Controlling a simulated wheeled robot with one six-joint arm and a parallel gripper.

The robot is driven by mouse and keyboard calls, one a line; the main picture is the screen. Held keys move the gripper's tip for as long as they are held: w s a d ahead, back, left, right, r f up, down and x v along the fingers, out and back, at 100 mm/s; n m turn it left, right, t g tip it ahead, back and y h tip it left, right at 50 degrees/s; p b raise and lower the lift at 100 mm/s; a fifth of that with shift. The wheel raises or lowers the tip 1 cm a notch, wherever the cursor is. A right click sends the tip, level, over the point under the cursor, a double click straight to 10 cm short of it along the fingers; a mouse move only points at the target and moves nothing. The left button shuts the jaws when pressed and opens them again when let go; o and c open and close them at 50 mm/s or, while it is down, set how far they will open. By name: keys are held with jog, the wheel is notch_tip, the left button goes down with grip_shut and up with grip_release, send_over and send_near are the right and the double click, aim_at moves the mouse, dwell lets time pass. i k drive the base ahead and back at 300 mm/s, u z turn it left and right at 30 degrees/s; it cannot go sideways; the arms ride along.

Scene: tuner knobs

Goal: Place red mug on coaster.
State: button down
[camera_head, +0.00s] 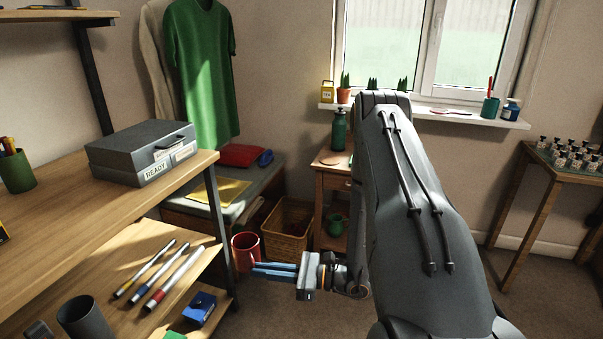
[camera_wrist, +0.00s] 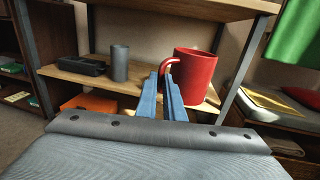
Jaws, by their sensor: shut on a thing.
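The red mug (camera_head: 246,250) hangs in the air beside the lower shelf of the workbench, upright or nearly so. My gripper (camera_head: 256,268) is shut on its handle with its blue fingers. In the wrist view the red mug (camera_wrist: 198,78) stands to the right of the fingertips (camera_wrist: 164,76), its handle between them.
A green bottle (camera_head: 339,130) stands on the side table, and a green mug (camera_head: 336,225) sits in it lower down. A wicker basket (camera_head: 287,232) and bench (camera_head: 240,195) stand left of it. The workbench (camera_head: 100,225) edge is close to the mug.

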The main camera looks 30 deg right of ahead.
aim_at(329, 161)
jog(key=z, duration=0.65)
jog(key=i, duration=0.45)
jog(key=z, duration=0.05)
